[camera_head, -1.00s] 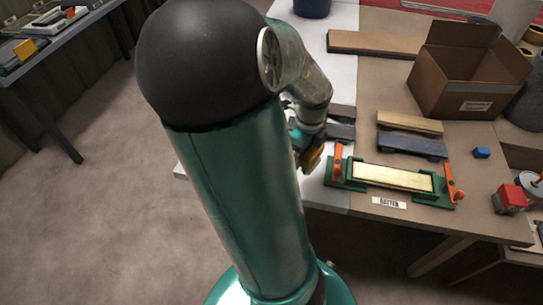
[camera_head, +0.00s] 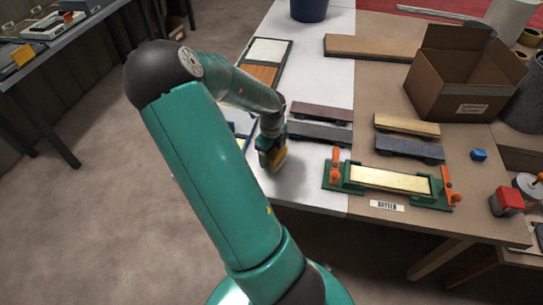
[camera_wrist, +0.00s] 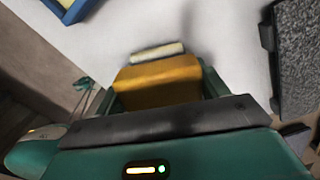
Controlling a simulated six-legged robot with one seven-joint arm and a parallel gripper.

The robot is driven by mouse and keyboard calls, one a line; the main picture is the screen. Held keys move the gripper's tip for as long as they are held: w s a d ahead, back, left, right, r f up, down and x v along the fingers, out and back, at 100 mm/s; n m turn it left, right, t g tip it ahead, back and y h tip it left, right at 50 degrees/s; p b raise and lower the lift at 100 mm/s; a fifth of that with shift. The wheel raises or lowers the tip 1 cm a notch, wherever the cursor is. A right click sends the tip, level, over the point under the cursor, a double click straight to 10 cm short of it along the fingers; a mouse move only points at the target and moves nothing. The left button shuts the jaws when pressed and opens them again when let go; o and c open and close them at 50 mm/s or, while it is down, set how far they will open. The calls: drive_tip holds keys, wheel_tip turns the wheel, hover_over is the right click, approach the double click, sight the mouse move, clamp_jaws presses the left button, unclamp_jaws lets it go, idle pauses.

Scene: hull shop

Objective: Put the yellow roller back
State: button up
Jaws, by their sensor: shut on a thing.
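My gripper (camera_head: 270,148) hangs above the white left part of the table, near its left edge. It is shut on the yellow roller (camera_head: 276,159). In the wrist view the yellow roller (camera_wrist: 160,82) sits between the fingers (camera_wrist: 158,92), with a pale strip at its far end. A shadow falls on the white surface beyond it, and the roller looks clear of the table. The rest of the roller is hidden by the gripper.
A blue-edged board (camera_wrist: 72,8) lies left of the gripper, partly behind my arm in the head view. Dark sanding blocks (camera_head: 320,132) lie to the right. A green clamp fixture (camera_head: 345,183) holds a pale batten. A cardboard box (camera_head: 450,85) stands farther back.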

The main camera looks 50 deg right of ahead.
drive_tip(key=shift+s+f, duration=0.1)
drive_tip(key=shift+f, duration=0.7)
drive_tip(key=shift+f, duration=0.2)
drive_tip(key=o, duration=1.6)
drive_tip(key=shift+o, duration=0.2)
